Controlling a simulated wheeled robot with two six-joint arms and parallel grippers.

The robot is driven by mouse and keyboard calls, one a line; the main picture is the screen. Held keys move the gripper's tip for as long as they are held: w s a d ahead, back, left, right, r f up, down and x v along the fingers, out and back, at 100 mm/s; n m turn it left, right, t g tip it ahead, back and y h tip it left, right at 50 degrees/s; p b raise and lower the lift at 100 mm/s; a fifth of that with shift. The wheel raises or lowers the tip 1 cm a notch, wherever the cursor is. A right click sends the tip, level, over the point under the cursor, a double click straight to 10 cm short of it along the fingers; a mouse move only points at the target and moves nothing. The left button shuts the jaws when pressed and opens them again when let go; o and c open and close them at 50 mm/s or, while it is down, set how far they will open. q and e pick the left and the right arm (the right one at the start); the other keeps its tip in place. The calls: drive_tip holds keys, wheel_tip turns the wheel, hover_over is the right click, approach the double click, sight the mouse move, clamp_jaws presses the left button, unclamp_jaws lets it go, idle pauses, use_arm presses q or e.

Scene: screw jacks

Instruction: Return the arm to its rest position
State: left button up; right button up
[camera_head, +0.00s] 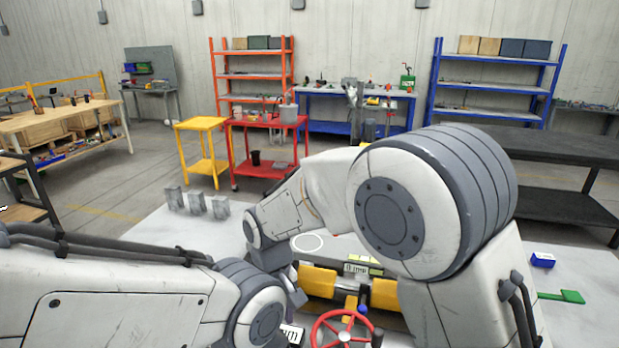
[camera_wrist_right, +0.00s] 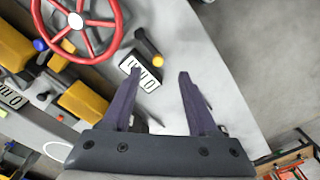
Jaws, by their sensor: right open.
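My right arm reaches across the middle of the head view, over the grey-white table. A red handwheel (camera_head: 345,334) shows at the bottom of the head view, and at the upper left of the right wrist view (camera_wrist_right: 84,24). Yellow blocks (camera_head: 384,294) and a blue knob (camera_head: 362,309) are near the wheel. My left arm lies across the lower left of the head view; its gripper is out of view.
A numbered white plate (camera_wrist_right: 140,70) and a black-and-yellow handle (camera_wrist_right: 149,46) are near the right fingertips. Several grey blocks (camera_head: 196,203) stand at the table's left. A blue box (camera_head: 543,260) and a green object (camera_head: 570,296) lie at its right.

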drive_tip(key=s+d+r, duration=0.2)
drive_tip(key=s+d, duration=0.4)
drive_tip(key=s, duration=0.3)
drive_tip(key=s+d+r+n, duration=0.1)
drive_tip(key=s+d+r, duration=0.2)
drive_tip(key=s+d, duration=0.3)
drive_tip(key=s, duration=0.4)
drive_tip(key=shift+s+d+r+y, duration=0.2)
drive_tip(key=shift+s+d+y, duration=0.1)
drive_tip(key=shift+y, duration=0.1)
